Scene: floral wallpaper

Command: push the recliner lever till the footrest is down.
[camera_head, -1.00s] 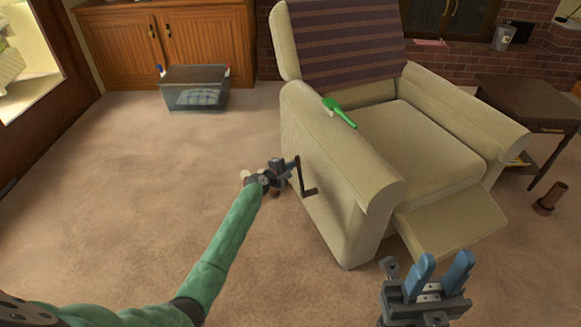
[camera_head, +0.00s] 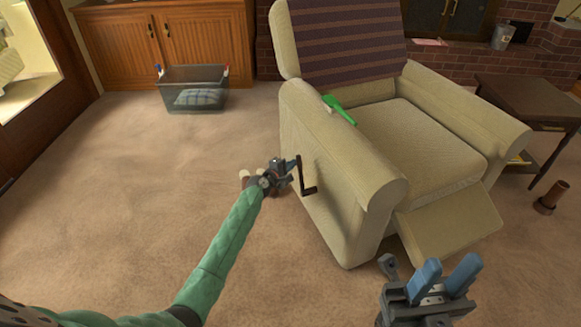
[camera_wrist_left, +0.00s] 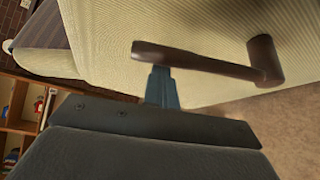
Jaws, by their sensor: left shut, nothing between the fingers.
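The beige recliner (camera_head: 440,135) faces the lower right, with its footrest (camera_head: 452,222) sticking out in front and sloping downward. The dark brown lever (camera_head: 301,178) is on the side of the near armrest. In the left wrist view the lever (camera_wrist_left: 200,62) runs across to a round pivot. My left gripper (camera_head: 291,172) is shut and empty at the lever's upper end. In the left wrist view its blue fingertips (camera_wrist_left: 161,82) are at the lever's underside, seemingly touching it. My right gripper (camera_head: 447,270) is open and empty in front of the footrest.
A dark side table (camera_head: 530,95) and a brown cylinder (camera_head: 551,198) stand to the right. A clear bin (camera_head: 193,90) stands by the wooden cabinet. The carpet (camera_head: 120,190) left of the recliner is mostly clear.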

